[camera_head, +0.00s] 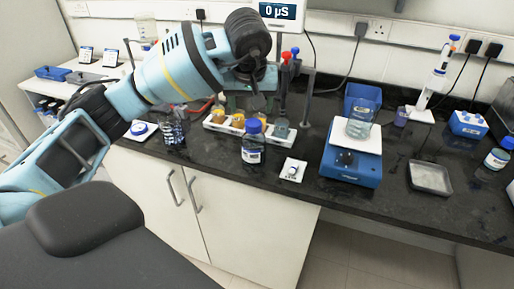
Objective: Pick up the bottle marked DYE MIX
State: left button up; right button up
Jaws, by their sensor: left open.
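A clear bottle with a blue cap and a white label (253,148) stands upright near the front edge of the dark bench, at the middle of the view. Its label is too small to read. Another blue-capped bottle (498,156) stands at the far right, and its marking is not readable either. I cannot tell which is marked DYE MIX. My left gripper (258,102) points down above and behind the middle bottle, apart from it. It is open and seems empty, and its fingers are small and dark. My right gripper is not in view.
A white rack with orange-filled vessels (214,126) sits behind the middle bottle. Beside it are a small white scale (292,170) and a blue stirrer (347,173) bearing a beaker (361,122). A grey tray (430,178) lies at right. Dark bench between stirrer and tray is clear.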

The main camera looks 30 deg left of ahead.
aim_at(254, 122)
pick_arm(q)
jog(key=shift+x, duration=0.9)
jog(key=shift+d+x, duration=0.15)
jog(key=shift+x, duration=1.35)
jog(key=shift+d+x, duration=0.15)
jog(key=shift+x, duration=1.4)
grip_shut()
